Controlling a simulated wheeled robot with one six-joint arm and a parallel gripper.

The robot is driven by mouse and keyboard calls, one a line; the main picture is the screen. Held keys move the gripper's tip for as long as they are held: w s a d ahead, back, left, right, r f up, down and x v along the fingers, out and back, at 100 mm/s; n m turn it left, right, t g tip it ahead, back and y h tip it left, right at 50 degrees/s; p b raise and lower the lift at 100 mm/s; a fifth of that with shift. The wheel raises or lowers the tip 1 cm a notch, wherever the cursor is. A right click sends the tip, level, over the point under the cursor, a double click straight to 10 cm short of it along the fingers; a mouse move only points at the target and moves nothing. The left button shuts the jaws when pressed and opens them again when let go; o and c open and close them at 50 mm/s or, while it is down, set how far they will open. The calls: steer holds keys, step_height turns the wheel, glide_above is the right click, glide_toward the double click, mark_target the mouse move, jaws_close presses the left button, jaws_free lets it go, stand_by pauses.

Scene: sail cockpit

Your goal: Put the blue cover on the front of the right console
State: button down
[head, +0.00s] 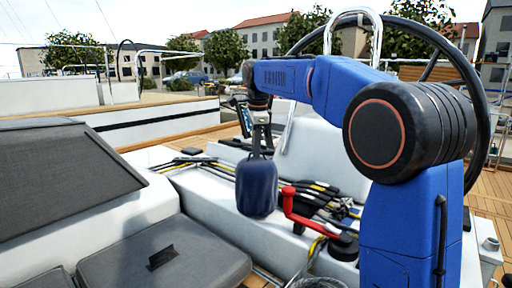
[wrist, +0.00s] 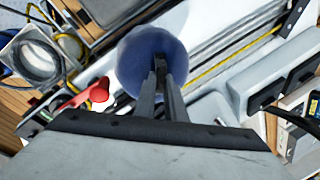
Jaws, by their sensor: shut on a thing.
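The blue cover (head: 257,190) is a dark navy, rounded, bag-like piece. My gripper (head: 259,152) is shut on its top and holds it hanging upright. In the head view it hangs in front of the white console (head: 195,190), with ropes and a winch on top; I cannot tell whether they touch. In the wrist view, the cover (wrist: 135,62) is a round blue shape beyond my gripper's closed fingers (wrist: 161,68). The cover hides part of the console behind it.
Several ropes lie along the console top. A grey cushion (head: 165,258) and a dark hatch panel (head: 62,175) are at left. A steering wheel (head: 478,75) stands at right.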

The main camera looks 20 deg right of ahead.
steer(key=shift+f, duration=1.1)
stand_by(0.5)
steer(key=c, duration=1.3)
jaws_free()
steer(key=shift+o, duration=0.2)
steer(key=shift+r, duration=4.5)
